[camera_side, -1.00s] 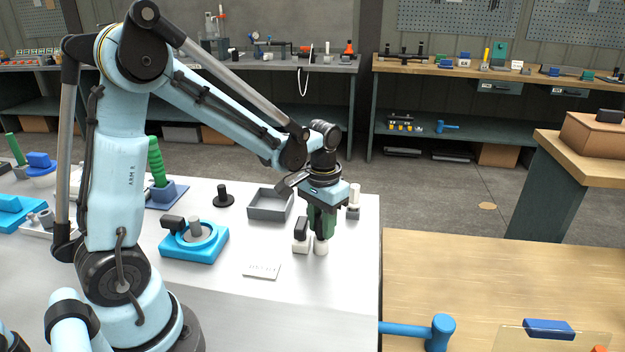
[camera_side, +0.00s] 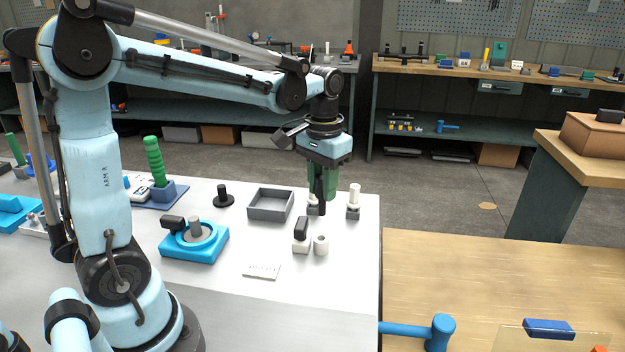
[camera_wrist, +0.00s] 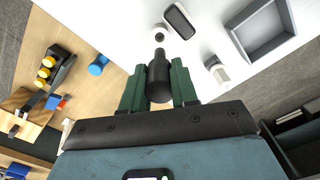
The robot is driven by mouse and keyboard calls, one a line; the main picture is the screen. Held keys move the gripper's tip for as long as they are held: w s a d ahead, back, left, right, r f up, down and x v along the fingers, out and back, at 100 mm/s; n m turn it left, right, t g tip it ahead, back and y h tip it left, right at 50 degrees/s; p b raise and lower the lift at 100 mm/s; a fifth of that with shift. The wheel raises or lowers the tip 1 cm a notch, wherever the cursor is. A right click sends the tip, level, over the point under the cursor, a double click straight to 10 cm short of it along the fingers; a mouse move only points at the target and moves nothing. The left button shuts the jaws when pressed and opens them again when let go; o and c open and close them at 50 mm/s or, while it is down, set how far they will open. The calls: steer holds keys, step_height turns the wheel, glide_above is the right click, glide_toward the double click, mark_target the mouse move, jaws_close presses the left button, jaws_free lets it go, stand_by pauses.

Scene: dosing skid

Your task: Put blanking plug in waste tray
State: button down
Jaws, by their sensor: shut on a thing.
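My gripper (camera_side: 323,192) is shut on the blanking plug, a dark cylinder with a narrower tip, and holds it above the white table. The plug (camera_wrist: 159,76) shows between the green fingers in the wrist view, its tip pointing away from the camera; in the side view its lower end (camera_side: 322,208) hangs below the fingers. The waste tray seems to be the grey, square, open tray (camera_side: 262,213), left of my gripper. It looks empty, and it also shows at the upper right of the wrist view (camera_wrist: 231,31).
A white cylinder with a hole (camera_side: 321,246) stands below my gripper, beside a white block with a black top (camera_side: 301,236). A white piece on a grey base (camera_side: 353,203) stands to the right. A blue fixture (camera_side: 180,246) and black knob (camera_side: 223,197) lie left.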

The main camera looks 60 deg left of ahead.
steer(key=a+r, duration=0.2)
steer(key=a, duration=0.6)
steer(key=shift+s+a+f, duration=0.25)
steer(key=shift+a+f, duration=1.6)
steer(key=shift+a, duration=0.1)
steer(key=shift+s+a+f, duration=0.25)
steer(key=shift+a+f, duration=1.6)
steer(key=shift+a, duration=0.15)
steer(key=shift+s+a+f, duration=0.25)
steer(key=shift+a+f, duration=1.6)
steer(key=shift+a, duration=0.1)
steer(key=shift+f, duration=0.1)
steer(key=c, duration=0.9)
jaws_free()
steer(key=shift+o, duration=0.2)
